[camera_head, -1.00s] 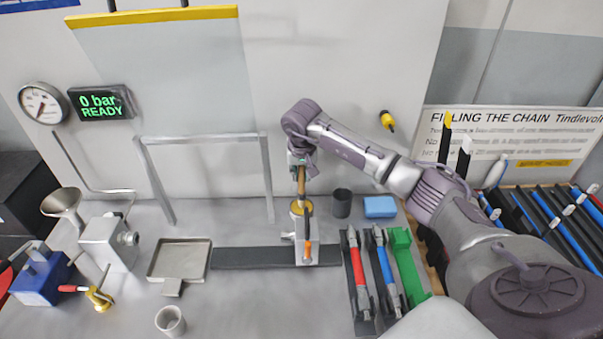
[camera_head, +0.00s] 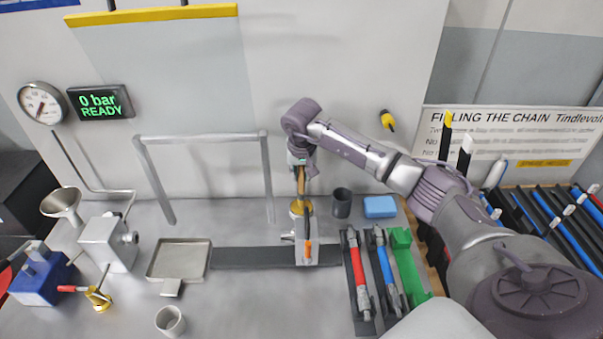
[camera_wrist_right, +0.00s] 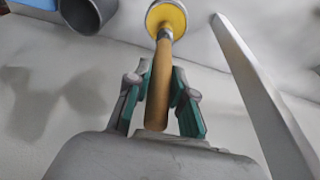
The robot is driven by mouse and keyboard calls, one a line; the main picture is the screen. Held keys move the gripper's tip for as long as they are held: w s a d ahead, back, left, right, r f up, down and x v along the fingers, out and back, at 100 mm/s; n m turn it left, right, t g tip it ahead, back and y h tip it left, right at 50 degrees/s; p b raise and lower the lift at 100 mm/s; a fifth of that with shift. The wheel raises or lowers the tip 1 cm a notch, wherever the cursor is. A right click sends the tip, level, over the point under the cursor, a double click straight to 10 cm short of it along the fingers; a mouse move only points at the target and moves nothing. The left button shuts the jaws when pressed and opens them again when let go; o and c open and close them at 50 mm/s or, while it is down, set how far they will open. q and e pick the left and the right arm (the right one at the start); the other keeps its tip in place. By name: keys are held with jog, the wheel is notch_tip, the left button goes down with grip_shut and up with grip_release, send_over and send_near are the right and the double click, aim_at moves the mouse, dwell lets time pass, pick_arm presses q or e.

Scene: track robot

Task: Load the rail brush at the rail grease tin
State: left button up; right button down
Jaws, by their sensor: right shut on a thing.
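My right gripper (camera_head: 299,163) is shut on the wooden handle of the rail brush (camera_head: 301,182). In the right wrist view the handle (camera_wrist_right: 157,85) lies between the green-padded fingers (camera_wrist_right: 161,105). The brush's metal collar meets the yellow top of the round rail grease tin (camera_wrist_right: 167,17). The tin (camera_head: 295,209) stands below the gripper in the head view, partly hidden by the brush. I cannot tell how deep the bristles reach. My left gripper is not in view.
A dark cup (camera_head: 342,203) and a blue block (camera_head: 380,207) stand right of the tin. Red and blue handled tools (camera_head: 357,267) lie in front. A grey tray (camera_head: 180,260) is to the left. A metal frame (camera_head: 205,138) rises behind.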

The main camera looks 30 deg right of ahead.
jog(key=shift+r+p, duration=2)
jog(key=shift+r, duration=1.55)
jog(key=shift+f, duration=0.1)
